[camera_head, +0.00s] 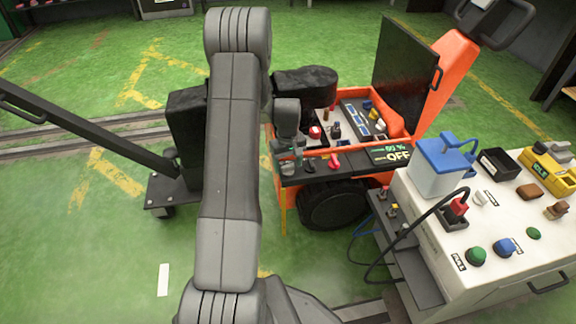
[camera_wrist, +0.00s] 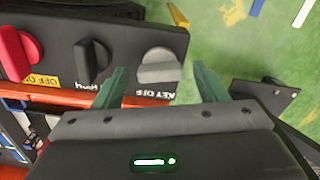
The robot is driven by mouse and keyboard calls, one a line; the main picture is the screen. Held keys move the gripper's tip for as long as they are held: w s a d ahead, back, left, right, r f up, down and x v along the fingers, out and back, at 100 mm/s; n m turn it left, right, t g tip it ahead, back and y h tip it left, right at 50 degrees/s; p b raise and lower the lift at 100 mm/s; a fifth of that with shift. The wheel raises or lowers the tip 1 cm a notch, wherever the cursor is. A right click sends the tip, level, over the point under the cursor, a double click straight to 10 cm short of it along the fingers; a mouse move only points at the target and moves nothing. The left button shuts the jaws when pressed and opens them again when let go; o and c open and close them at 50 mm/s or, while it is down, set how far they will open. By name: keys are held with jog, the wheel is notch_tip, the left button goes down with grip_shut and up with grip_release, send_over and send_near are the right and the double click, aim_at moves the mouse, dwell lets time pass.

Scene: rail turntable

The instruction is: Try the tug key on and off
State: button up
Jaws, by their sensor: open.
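The orange tug (camera_head: 440,85) stands mid-view with its black lid raised and its display (camera_head: 396,153) reading OFF. In the wrist view, its dark control panel (camera_wrist: 128,24) carries a grey round key knob (camera_wrist: 158,66) labelled KEY OFF, upside down in this view. My gripper (camera_wrist: 160,84) is open, its two green fingers on either side of the key knob in the picture. I cannot tell whether they touch it. In the head view, my gripper (camera_head: 289,160) is at the left end of the panel and hides the key there.
Beside the key are a black knob (camera_wrist: 92,60) and a red knob (camera_wrist: 18,52). A white bench (camera_head: 500,245) with several buttons and a blue-lidded box (camera_head: 437,168) stands at right, with black cables hanging beside it.

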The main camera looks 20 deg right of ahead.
aim_at(288, 165)
jog(key=c, duration=1)
jog(key=shift+m+p, duration=0.5)
jog(key=shift+m, duration=0.9)
jog(key=o, duration=1)
notch_tip(288, 165, up, 14)
jog(key=p, duration=0.4)
jog(key=shift+f, duration=0.15)
